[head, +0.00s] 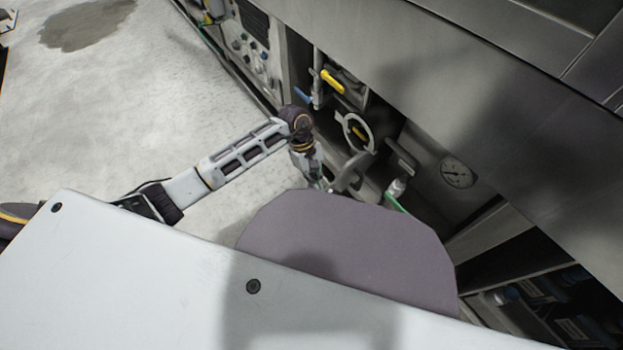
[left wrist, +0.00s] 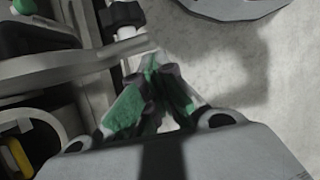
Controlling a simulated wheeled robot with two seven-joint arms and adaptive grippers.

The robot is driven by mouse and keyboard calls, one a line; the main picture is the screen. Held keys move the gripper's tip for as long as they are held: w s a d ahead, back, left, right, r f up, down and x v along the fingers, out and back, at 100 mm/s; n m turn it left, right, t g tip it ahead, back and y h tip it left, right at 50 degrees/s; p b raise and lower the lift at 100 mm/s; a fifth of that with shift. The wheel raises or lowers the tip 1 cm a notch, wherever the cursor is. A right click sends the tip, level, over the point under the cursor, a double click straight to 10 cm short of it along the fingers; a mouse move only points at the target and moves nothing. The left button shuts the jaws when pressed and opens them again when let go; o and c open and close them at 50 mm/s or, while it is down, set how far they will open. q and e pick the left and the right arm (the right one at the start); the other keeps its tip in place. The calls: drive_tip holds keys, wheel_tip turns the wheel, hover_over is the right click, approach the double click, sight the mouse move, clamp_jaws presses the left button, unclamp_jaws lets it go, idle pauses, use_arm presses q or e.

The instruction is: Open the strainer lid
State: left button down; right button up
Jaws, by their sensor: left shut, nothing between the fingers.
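My left gripper (head: 321,184) reaches in from the left to the machine's piping recess. Its green-padded fingers are closed together with nothing between them in the left wrist view (left wrist: 156,70). A grey, flat, rounded piece (head: 350,172), which looks like the strainer lid or its handle, is just right of the fingers. In the left wrist view a grey flat bar (left wrist: 105,58) runs up to the fingertips; I cannot tell whether they touch. A pale ring (head: 341,128) is above it. My right gripper is not in view.
A yellow valve handle (head: 332,81) and a blue one (head: 302,95) sit above the ring. A pressure gauge (head: 457,171) is on the steel machine to the right. A green hose fitting (head: 393,200) is close to the gripper.

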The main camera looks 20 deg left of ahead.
sight(323, 192)
use_arm(q)
drive_tip(key=shift+s+d, duration=0.1)
idle(0.4)
drive_tip(key=shift+s+d+n+t+p, duration=0.2)
drive_tip(key=shift+s+d+n+p, duration=0.5)
drive_tip(key=shift+d, duration=0.25)
drive_tip(key=shift+s+d+n+t+p, duration=0.2)
drive_tip(key=shift+s+d+n+p, duration=0.35)
drive_tip(key=shift+s+d, duration=0.35)
drive_tip(key=shift+w, duration=0.1)
